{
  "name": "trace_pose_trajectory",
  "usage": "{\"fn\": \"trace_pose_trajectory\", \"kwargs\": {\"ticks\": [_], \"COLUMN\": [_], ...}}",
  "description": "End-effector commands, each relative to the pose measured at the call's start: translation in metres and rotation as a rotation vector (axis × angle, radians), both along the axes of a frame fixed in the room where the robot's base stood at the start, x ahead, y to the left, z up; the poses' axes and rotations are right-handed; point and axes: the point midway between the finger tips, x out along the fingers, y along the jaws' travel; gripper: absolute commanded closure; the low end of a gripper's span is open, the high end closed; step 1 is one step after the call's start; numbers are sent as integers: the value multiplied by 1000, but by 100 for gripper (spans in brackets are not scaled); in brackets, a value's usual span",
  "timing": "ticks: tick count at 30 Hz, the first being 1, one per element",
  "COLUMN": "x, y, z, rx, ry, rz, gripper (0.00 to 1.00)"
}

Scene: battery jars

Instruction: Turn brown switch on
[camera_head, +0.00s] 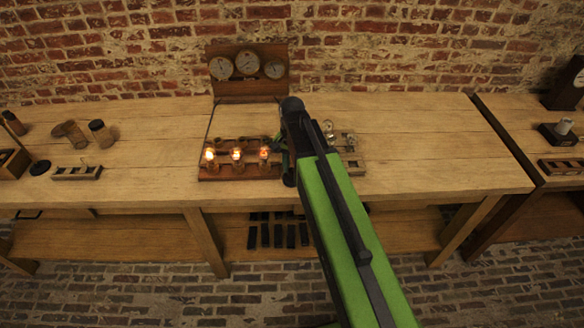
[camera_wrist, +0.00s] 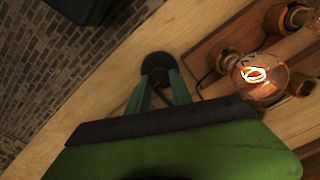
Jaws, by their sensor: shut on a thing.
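My gripper (camera_wrist: 160,84) shows in the wrist view with its two green fingers closing on a dark round knob (camera_wrist: 157,62). The knob looks nearly black, so I cannot tell whether it is the brown switch. In the head view my gripper (camera_head: 282,160) is mostly hidden by my green arm, at the right part of the lamp board (camera_head: 240,174). Several bulbs on the board are in view; three glow in the head view, including one lit bulb (camera_head: 237,155).
A wooden panel with three dials (camera_head: 247,65) stands behind the board. Metal fittings (camera_head: 335,135) stand just right of my arm. Jars (camera_head: 100,132) and a small block (camera_head: 77,173) lie at the left. The bench's right part (camera_head: 430,145) is clear.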

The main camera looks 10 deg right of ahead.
Motion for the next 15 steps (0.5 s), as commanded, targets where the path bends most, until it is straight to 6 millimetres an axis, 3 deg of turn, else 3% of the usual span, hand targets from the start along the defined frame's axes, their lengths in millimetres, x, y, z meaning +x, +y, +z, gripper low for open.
{"fn": "trace_pose_trajectory", "kwargs": {"ticks": [13, 14, 15], "x": [0, 0, 0], "y": [0, 0, 0], "z": [0, 0, 0], "rx": [1, 1, 1], "ry": [0, 0, 0], "rz": [-10, -10, -10], "gripper": [100, 71, 66]}}
